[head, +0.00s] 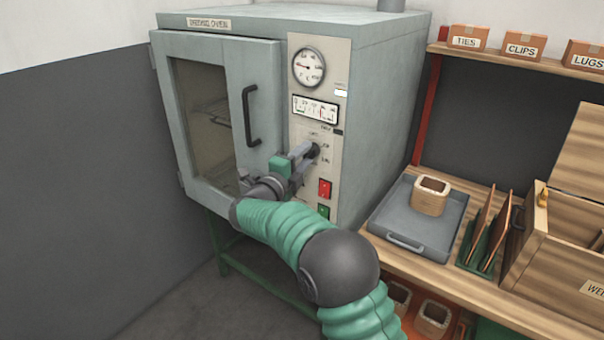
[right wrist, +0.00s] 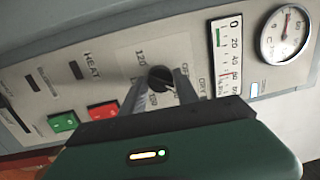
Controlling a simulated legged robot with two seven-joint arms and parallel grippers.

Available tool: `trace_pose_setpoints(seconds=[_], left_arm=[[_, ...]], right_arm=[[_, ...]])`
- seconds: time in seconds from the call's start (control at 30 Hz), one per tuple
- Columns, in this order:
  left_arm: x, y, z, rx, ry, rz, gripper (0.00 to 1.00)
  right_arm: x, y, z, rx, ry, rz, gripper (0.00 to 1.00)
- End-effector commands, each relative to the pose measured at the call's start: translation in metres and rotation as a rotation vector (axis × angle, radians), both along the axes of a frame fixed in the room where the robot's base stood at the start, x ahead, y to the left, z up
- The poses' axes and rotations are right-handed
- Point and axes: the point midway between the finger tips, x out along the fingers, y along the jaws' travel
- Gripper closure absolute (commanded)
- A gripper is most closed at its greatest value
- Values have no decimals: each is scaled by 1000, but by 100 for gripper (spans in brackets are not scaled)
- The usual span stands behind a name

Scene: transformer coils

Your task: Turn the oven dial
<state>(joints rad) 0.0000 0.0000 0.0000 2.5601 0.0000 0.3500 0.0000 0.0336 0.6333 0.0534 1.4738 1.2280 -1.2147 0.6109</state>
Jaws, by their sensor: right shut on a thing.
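The drying oven (head: 385,80) is a grey-green cabinet with a windowed door and a pale control panel on its right side. Its black dial (head: 313,150) sits mid-panel, below the linear scale. In the right wrist view the dial (right wrist: 160,78) shows between the two fingers, with printed words and "120" around it. My right gripper (head: 305,154) reaches the panel and is shut on the dial; it also shows in the right wrist view (right wrist: 160,90). The fingers and hand hide part of the dial's markings. My left gripper is not in view.
A red button (head: 324,188) and a green button (head: 323,211) lie just below the dial. The door handle (head: 250,115) stands out to the left. A wooden bench at right holds a grey tray (head: 440,236) with a coil, racked plates and a wooden box (head: 545,262).

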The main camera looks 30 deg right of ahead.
Motion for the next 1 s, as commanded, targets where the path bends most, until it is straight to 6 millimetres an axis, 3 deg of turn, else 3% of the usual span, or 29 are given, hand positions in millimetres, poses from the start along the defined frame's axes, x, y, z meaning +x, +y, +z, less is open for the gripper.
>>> trace_pose_setpoints(seconds=[0.03, 0.1, 0.4, 0.7, 1.0], left_arm=[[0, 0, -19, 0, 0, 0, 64], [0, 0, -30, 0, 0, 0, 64], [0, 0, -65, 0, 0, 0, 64], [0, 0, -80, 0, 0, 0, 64], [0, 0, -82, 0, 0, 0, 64]], right_arm=[[-3, -5, -8, 11, -42, -12, 100], [-3, -6, -8, 35, -100, -13, 100], [-2, -5, -7, 120, -297, -12, 100], [-2, -6, -5, 164, -397, -14, 100], [-2, -6, -5, 174, -414, -15, 100]])
